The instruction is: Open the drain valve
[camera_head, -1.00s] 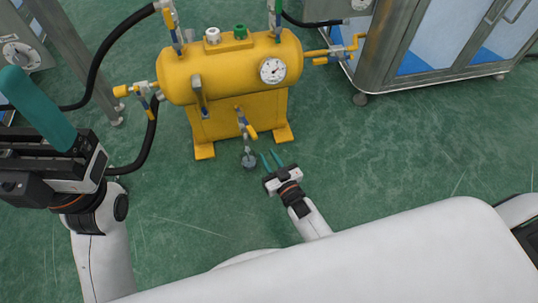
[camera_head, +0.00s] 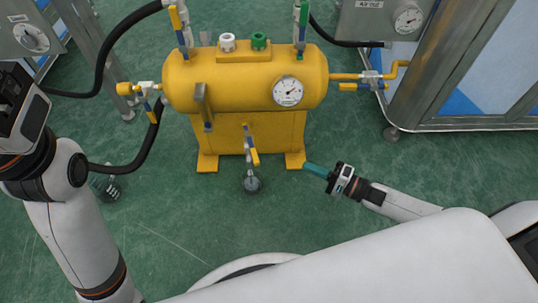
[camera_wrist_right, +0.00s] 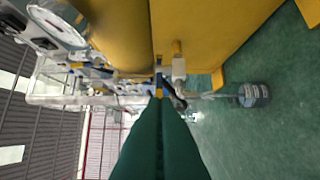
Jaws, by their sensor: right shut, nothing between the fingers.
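The drain valve (camera_head: 249,145) hangs below the middle of the yellow tank (camera_head: 240,85). Its yellow-tipped handle (camera_head: 254,157) points down, and a short pipe leads to a grey round end (camera_head: 252,184) near the floor. My right gripper (camera_head: 308,167) is to the right of the valve, apart from it, with its teal fingers shut and empty, pointing left. In the right wrist view the shut fingers (camera_wrist_right: 159,104) overlap the valve (camera_wrist_right: 178,75), partly hiding it. My left gripper's body (camera_head: 18,105) shows at the left edge; its fingers are out of frame.
The tank's right foot (camera_head: 295,160) is close to the right fingertips. A black hose (camera_head: 147,150) hangs at the left, with a dark ribbed object (camera_head: 105,187) on the floor. A steel cabinet (camera_head: 440,80) stands at the right. The green floor in front is clear.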

